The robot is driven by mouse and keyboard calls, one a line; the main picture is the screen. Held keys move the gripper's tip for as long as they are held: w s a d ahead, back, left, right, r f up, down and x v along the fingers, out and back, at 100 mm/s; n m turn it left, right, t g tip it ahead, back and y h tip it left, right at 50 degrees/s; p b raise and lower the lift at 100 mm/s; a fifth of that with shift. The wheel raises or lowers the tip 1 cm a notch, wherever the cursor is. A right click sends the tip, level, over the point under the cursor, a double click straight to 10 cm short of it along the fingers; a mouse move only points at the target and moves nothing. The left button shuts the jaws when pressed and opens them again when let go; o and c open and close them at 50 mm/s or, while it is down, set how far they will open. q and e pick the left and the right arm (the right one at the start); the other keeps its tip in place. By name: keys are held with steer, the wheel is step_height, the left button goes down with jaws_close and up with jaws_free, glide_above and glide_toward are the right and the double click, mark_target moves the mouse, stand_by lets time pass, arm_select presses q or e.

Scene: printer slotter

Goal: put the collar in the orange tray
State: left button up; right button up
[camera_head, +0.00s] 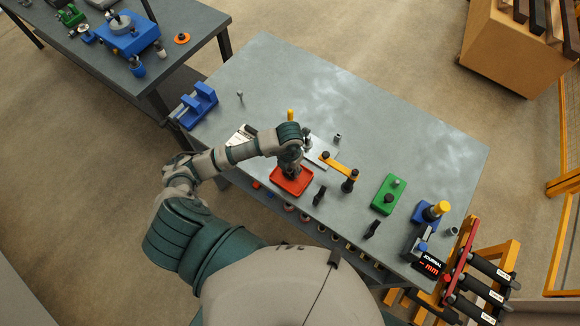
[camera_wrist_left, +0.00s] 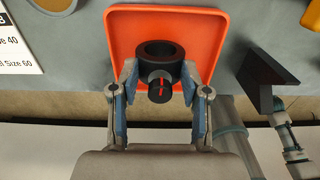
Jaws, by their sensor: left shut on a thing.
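The orange tray (camera_head: 293,181) lies near the front edge of the grey table, and it fills the upper middle of the left wrist view (camera_wrist_left: 212,40). The collar (camera_wrist_left: 158,58) is a black ring with a black knob marked in red on its near side. My left gripper (camera_wrist_left: 156,85) is shut on the collar, with a finger on each side, over the tray. In the head view my left gripper (camera_head: 291,170) hides the collar. I cannot tell whether the collar touches the tray floor.
A yellow-orange arm piece (camera_head: 340,167), a green block (camera_head: 389,194) and a blue base with a yellow knob (camera_head: 430,213) stand to the right. A blue bracket (camera_head: 198,104) sits at the left. The back of the table (camera_head: 290,70) is clear.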

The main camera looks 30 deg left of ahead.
arm_select(q)
steer(key=o, duration=1.2)
steer(key=shift+d, duration=0.2)
steer(key=shift+o, duration=0.2)
steer(key=shift+d, duration=0.2)
steer(key=shift+r, duration=0.4)
step_height(320, 180, up, 11)
steer(key=shift+r, duration=0.15)
arm_select(e)
steer(key=shift+d+f, duration=0.1)
steer(key=shift+f, duration=0.2)
arm_select(q)
steer(key=shift+a, duration=0.2)
arm_select(e)
steer(key=shift+d, duration=0.15)
